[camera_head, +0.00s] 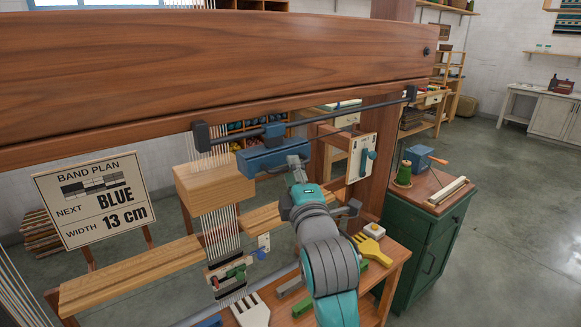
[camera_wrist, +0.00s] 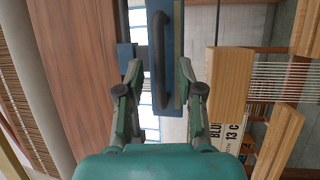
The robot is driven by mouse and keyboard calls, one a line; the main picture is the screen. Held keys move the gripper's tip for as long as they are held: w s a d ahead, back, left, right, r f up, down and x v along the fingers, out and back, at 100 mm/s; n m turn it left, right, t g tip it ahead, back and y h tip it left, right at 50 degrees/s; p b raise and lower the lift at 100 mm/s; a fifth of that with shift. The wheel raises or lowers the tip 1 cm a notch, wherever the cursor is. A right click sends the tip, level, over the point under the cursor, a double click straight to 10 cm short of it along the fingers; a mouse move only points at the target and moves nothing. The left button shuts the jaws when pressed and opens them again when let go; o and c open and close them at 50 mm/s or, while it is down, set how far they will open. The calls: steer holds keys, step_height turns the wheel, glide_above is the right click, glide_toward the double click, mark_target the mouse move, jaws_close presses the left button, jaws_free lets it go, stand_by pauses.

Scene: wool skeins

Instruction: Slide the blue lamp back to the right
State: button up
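The blue lamp (camera_head: 273,155) hangs from a thin dark rail (camera_head: 340,111) under the wooden beam, toward the rail's left end. In the wrist view the lamp's blue body (camera_wrist: 125,55) shows with a dark bar handle (camera_wrist: 158,62) along it. My gripper (camera_head: 294,166) is at the lamp's right end in the head view. In the wrist view my gripper's fingers (camera_wrist: 160,70) are apart, one on each side of the handle, with gaps visible. Part of the lamp is hidden behind the gripper.
The rail runs right to a dark end block (camera_head: 410,92) by a wooden post. A white panel with a teal lever (camera_head: 363,158) stands near that post. A wooden block (camera_head: 214,184) with warp threads is below left. A sign (camera_head: 95,200) stands at left.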

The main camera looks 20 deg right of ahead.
mark_target(280, 148)
steer(key=shift+x, duration=1.2)
jaws_close()
